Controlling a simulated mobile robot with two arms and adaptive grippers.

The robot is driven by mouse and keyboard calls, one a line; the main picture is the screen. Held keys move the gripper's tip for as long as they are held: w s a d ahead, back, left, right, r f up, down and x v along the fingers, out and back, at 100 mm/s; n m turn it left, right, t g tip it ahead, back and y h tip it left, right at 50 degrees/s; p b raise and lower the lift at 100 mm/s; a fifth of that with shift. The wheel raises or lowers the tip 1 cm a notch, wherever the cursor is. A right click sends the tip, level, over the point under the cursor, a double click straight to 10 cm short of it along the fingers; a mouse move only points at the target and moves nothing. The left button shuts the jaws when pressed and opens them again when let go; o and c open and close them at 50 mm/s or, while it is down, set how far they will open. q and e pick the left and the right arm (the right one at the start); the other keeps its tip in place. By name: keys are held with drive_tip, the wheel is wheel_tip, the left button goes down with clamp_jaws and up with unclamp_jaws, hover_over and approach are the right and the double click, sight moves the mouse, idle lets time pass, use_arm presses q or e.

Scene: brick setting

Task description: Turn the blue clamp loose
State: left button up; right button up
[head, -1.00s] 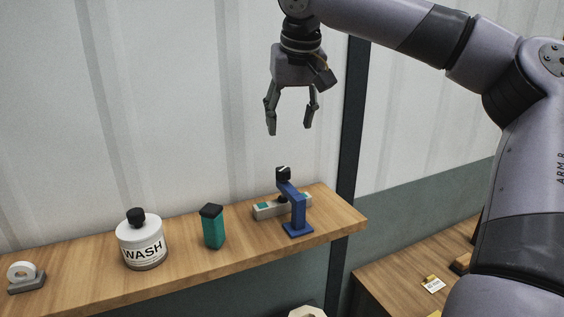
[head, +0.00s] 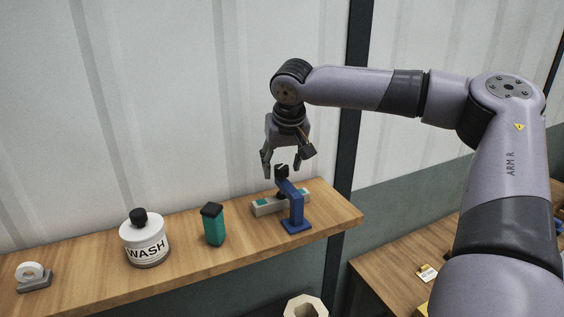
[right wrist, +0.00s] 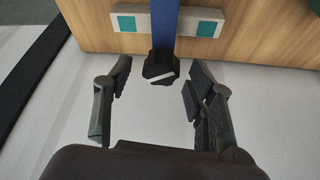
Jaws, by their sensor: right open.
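The blue clamp (head: 295,210) stands upright on the wooden shelf near its right end, with a black knob (head: 282,171) on top. Its arm reaches over a pale grey bar with teal patches (head: 265,207). My right gripper (head: 282,170) is open, pointing down, with its fingertips around the level of the knob. In the right wrist view the black knob (right wrist: 159,67), marked with a white stripe, lies between the open fingers (right wrist: 158,80), and I see no contact. The clamp's blue arm (right wrist: 165,20) runs away from the knob there. My left gripper is not in view.
On the wooden shelf (head: 190,275), left of the clamp, stand a teal container with a black lid (head: 214,226), a white WASH bottle (head: 146,243) and a tape dispenser (head: 33,276). A pale wall is close behind. A lower table (head: 385,280) is at right.

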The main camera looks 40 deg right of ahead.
drive_tip(key=c, duration=1.1)
drive_tip(key=shift+c, duration=0.2)
